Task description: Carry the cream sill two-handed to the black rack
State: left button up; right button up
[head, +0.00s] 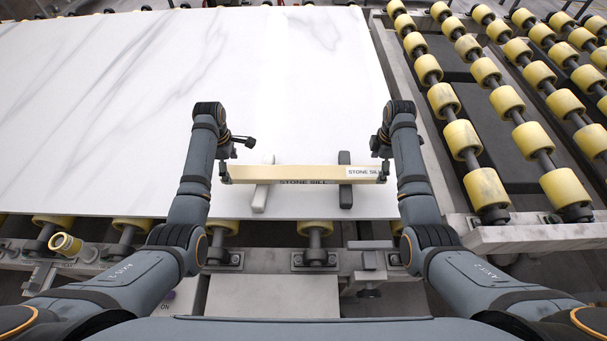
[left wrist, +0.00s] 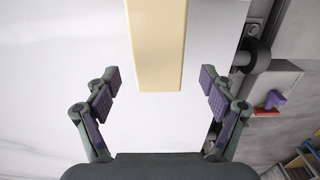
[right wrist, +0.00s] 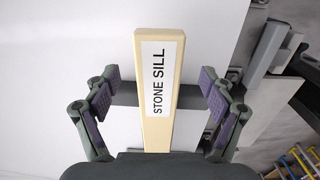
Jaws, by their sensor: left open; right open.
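The cream sill (head: 300,174), a long bar labelled STONE SILL, lies level across a pale grey bar (head: 262,188) and a black bar (head: 345,180) on the marble slab. No other black rack is clear to me. My left gripper (head: 232,158) is open at the sill's left end. In the left wrist view, the plain end of the sill (left wrist: 157,50) reaches between its fingers. My right gripper (head: 381,160) is open at the labelled right end. In the right wrist view, the sill (right wrist: 153,132) runs between its spread fingers, with a gap on each side.
The white veined slab (head: 170,80) is bare beyond the sill. Yellow rollers (head: 462,138) on dark shafts fill the right side. More rollers and a grey frame (head: 270,262) run along the slab's near edge.

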aim_at(375, 172)
pick_arm(q)
jog(key=shift+w+f, duration=0.2)
jog(key=shift+f, duration=1.25)
pick_arm(e)
jog(key=shift+w+f, duration=0.15)
jog(key=shift+f, duration=1.35)
pick_arm(q)
jog(key=shift+s, duration=0.1)
jog(key=shift+c, duration=0.3)
pick_arm(e)
jog(key=shift+r, duration=0.1)
jog(key=shift+c, duration=0.3)
pick_arm(q)
grip_shut()
pick_arm(e)
grip_shut()
pick_arm(q)
jog(key=shift+w+r, duration=0.2)
jog(key=shift+r, duration=0.1)
pick_arm(e)
jog(key=shift+w+r, duration=0.15)
jog(key=shift+r, duration=0.1)
